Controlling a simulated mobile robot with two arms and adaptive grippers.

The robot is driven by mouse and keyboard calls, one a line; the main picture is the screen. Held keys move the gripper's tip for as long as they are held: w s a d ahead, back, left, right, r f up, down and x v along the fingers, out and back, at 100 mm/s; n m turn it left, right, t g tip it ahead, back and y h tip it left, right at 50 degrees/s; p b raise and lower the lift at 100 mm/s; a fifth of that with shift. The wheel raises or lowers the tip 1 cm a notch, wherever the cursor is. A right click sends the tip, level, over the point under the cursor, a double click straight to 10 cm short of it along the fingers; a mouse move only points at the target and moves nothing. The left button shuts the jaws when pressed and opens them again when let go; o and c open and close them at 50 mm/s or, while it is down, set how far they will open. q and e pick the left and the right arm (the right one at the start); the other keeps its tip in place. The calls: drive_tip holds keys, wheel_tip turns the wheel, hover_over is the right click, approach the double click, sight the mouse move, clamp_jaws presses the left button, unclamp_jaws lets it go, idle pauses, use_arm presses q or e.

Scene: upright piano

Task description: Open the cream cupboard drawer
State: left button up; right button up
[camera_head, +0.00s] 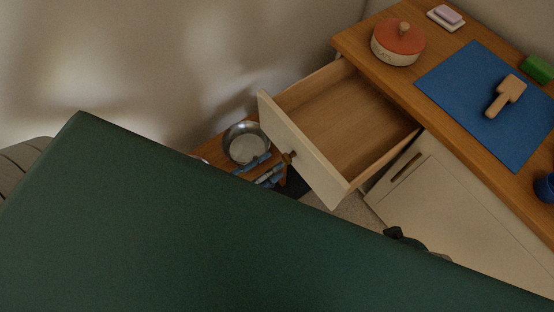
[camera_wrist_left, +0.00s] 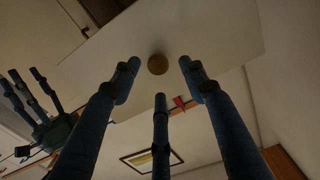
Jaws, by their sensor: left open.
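The cream cupboard drawer (camera_head: 303,148) is pulled well out from under the wooden counter, and its empty wooden inside shows in the head view. Its round wooden knob (camera_head: 289,157) sits on the cream front; it also shows in the left wrist view (camera_wrist_left: 157,64). My left gripper (camera_head: 271,169) is open, its blue fingers just off the knob. In the left wrist view its fingertips (camera_wrist_left: 160,75) spread around the knob's outline, with no visible contact. My right gripper (camera_wrist_left: 32,93) has its fingers spread and appears empty; only a dark bit of it (camera_head: 402,237) shows in the head view.
A large dark green surface (camera_head: 180,220) hides the lower left of the head view. The counter holds a red-lidded pot (camera_head: 398,43), a blue mat (camera_head: 470,110) with a wooden tool (camera_head: 506,95), and a blue cup (camera_head: 545,187). A metal pan (camera_head: 246,143) lies below, left of the drawer.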

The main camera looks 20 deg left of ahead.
use_arm(q)
drive_tip(key=v, duration=0.9)
